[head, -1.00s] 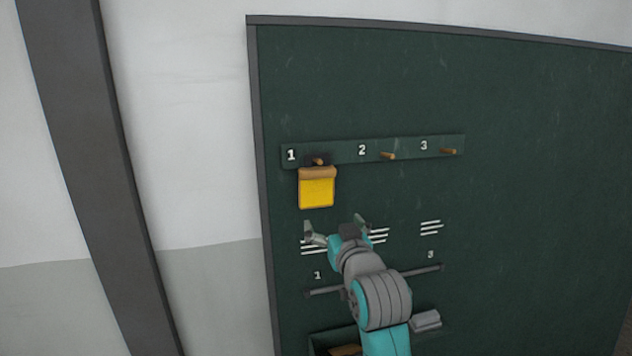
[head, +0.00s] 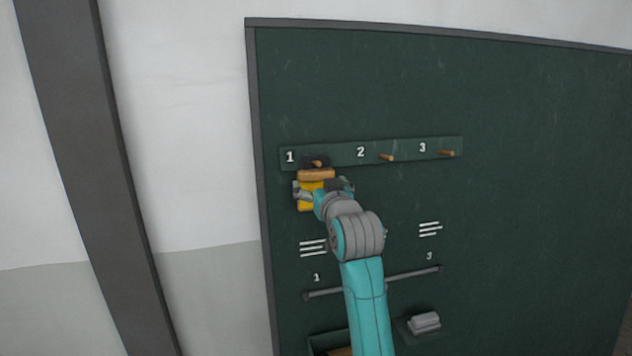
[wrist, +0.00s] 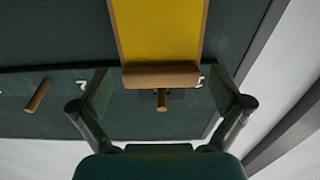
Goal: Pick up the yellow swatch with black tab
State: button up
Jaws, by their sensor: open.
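The yellow swatch (head: 305,206) hangs on the board from peg 1 (head: 317,163). It has a tan bar (head: 316,174) across its top and a dark tab (head: 309,160) above that, around the peg. My gripper (head: 323,188) is in front of the swatch and hides part of it. In the wrist view, the yellow sheet (wrist: 158,30) and its bar (wrist: 160,76) show between my two open fingers (wrist: 161,92), with a gap on each side. The tab is mostly hidden there behind the bar and peg.
Pegs 2 (head: 387,157) and 3 (head: 449,153) are bare, to the right on the same rail. Below are a grey horizontal bar (head: 415,273), a grey block (head: 425,321) on a small ledge and an open bin (head: 325,338). The upper board (head: 450,90) is clear.

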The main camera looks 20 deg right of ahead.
aim_at(318, 178)
jog(key=shift+w+r, duration=0.1)
jog(key=shift+w, duration=1.55)
jog(key=c, duration=0.8)
jog(key=shift+r, duration=0.2)
jog(key=shift+s+r, duration=0.1)
jog(key=shift+r, duration=0.05)
jog(key=s, duration=1.7)
jog(key=shift+s, duration=0.4)
jog(key=shift+r, duration=0.3)
